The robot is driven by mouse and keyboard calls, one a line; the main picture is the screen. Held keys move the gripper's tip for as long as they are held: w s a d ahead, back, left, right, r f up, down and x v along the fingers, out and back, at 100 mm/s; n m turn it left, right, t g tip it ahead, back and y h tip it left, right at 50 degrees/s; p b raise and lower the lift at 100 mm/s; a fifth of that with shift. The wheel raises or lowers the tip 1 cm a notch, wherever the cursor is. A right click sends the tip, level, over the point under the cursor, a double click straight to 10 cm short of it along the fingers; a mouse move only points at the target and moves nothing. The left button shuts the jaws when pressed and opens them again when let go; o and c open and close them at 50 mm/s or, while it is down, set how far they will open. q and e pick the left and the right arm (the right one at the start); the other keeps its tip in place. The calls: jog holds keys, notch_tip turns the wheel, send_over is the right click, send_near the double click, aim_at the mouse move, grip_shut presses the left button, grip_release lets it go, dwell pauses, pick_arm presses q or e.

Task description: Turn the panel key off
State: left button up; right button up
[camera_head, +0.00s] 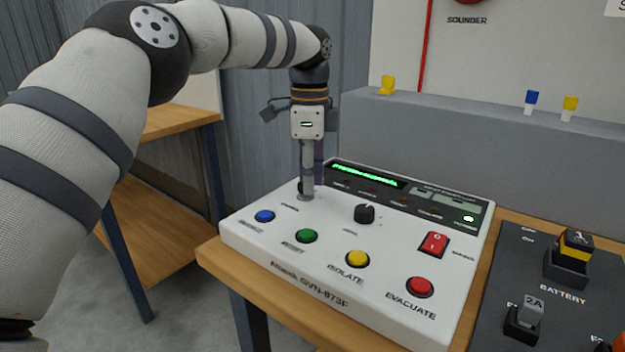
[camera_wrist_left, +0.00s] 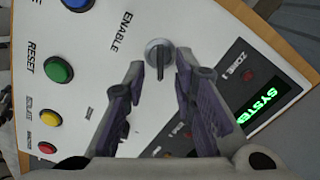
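The white control panel (camera_head: 330,251) lies on a wooden-topped table. Its key switch, a round grey metal piece with a raised key bar, shows in the wrist view (camera_wrist_left: 159,56) beside the word ENABLE. In that view my left gripper (camera_wrist_left: 159,68) is open, with one finger on each side of the key switch and visible gaps to both. In the head view my left gripper (camera_head: 306,194) points down at the panel's back left and largely hides the key switch. I cannot tell whether a finger touches the panel. My right gripper is not in view.
The panel also carries a black knob (camera_head: 364,213), blue (camera_head: 265,216), green (camera_head: 306,236), yellow (camera_head: 358,259) and red (camera_head: 420,287) buttons, and a red rocker switch (camera_head: 433,243). A dark battery board (camera_head: 510,265) stands at right. A grey ledge (camera_head: 430,140) runs behind.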

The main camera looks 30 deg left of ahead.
pick_arm(q)
grip_shut()
jog(key=shift+w+r+n, duration=0.1)
jog(key=shift+n, duration=1.1)
jog(key=n, duration=0.3)
jog(key=shift+w+a+n+p, duration=0.1)
jog(key=shift+a+n+p, duration=0.05)
jog(key=shift+n+p, duration=0.2)
jog(key=n, duration=0.5)
jog(key=shift+a+n, duration=0.2)
jog(key=shift+n, duration=0.35)
